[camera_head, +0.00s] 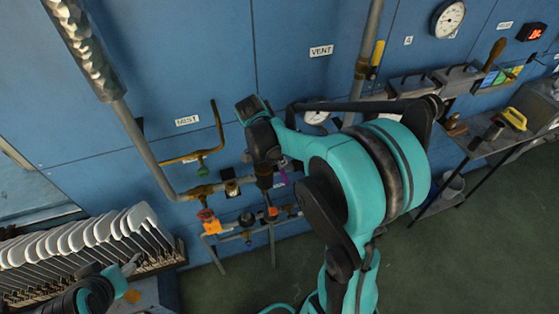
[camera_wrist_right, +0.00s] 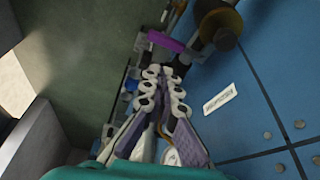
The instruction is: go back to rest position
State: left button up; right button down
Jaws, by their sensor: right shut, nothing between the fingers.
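My right arm rises from the bottom of the head view and bends left over the pipework. Its dark wrist end (camera_head: 262,140) is in front of the blue wall; its fingertips are hard to make out there. In the right wrist view my right gripper (camera_wrist_right: 165,82) is shut and empty, its fingers together. A purple handle (camera_wrist_right: 165,42) is just beyond the fingertips in that view; I cannot tell the gap. It also shows in the head view (camera_head: 283,178). My left gripper (camera_head: 131,266) shows only partly at lower left; its fingers are unclear.
Pipes and valves, with a red knob (camera_head: 205,215) and a green knob (camera_head: 203,171), stand along the blue wall panel (camera_head: 200,60). A row of white sock boards (camera_head: 90,235) is at left. A metal bench (camera_head: 490,145) is at right. Green floor (camera_head: 480,250) is open at lower right.

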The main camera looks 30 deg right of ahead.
jog(key=shift+d, duration=0.1)
jog(key=s+a+f+n+t+y+b, duration=0.2)
jog(key=s+a+f+n+b, duration=0.3)
jog(key=n+b, duration=0.4)
jog(key=s+a+f+n+t+y+b, duration=0.1)
jog(key=s+a+f+n+t+b, duration=0.4)
jog(key=a+n+b, duration=0.4)
jog(key=shift+s+a+f+y, duration=0.2)
jog(key=shift+s+f+y, duration=0.2)
jog(key=shift+s+f, duration=0.45)
